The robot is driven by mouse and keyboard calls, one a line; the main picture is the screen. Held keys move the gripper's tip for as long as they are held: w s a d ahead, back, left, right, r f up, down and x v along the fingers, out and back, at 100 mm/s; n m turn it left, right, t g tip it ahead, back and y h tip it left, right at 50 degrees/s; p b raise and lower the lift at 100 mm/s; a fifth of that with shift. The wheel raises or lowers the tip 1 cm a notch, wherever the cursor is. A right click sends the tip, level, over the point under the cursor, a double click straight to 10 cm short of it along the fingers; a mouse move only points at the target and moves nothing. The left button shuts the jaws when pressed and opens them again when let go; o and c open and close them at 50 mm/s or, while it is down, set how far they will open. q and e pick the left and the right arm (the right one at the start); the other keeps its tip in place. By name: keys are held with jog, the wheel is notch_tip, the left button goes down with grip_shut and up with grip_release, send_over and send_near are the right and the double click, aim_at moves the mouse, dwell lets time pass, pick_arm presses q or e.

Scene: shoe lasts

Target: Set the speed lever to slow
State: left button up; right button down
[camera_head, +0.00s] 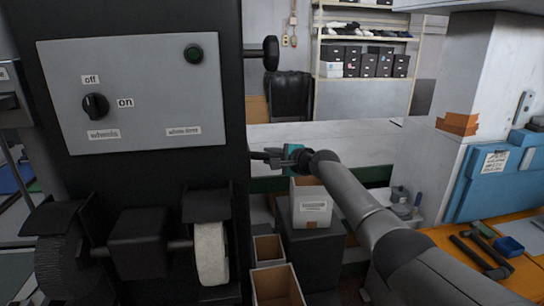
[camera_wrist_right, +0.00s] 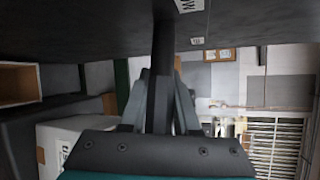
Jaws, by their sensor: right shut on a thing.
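The machine (camera_head: 140,175) is a tall black cabinet at the left in the head view, with a grey control panel. My right gripper (camera_head: 268,157) is at the cabinet's right side, below a black round knob (camera_head: 270,53) on a short shaft. In the right wrist view, my right gripper (camera_wrist_right: 160,95) is shut on a dark bar, which I take for the speed lever (camera_wrist_right: 164,45). The bar reaches toward the dark machine surface. A white label (camera_wrist_right: 190,4) beside it is cut off, with a "W" readable. The left gripper is out of view.
The panel has a rotary switch (camera_head: 95,106) marked off and on. Below are a dark brush wheel (camera_head: 65,265) and a pale wheel (camera_head: 210,252). A white carton (camera_head: 311,205) stands under my right arm. An orange workbench (camera_head: 470,262) with tools is at the right.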

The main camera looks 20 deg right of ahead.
jog(key=shift+a+f, duration=0.1)
jog(key=shift+f, duration=0.1)
jog(key=c, duration=1.1)
grip_release()
jog(key=o, duration=0.5)
jog(key=shift+r, duration=0.15)
jog(key=shift+c, duration=0.2)
jog(key=shift+s, duration=0.15)
jog(key=shift+s+r+p, duration=0.15)
jog(key=shift+s+p, duration=0.2)
jog(key=shift+s, duration=0.05)
jog(key=p+v, duration=0.1)
jog(key=v, duration=1.3)
jog(key=shift+s, duration=0.1)
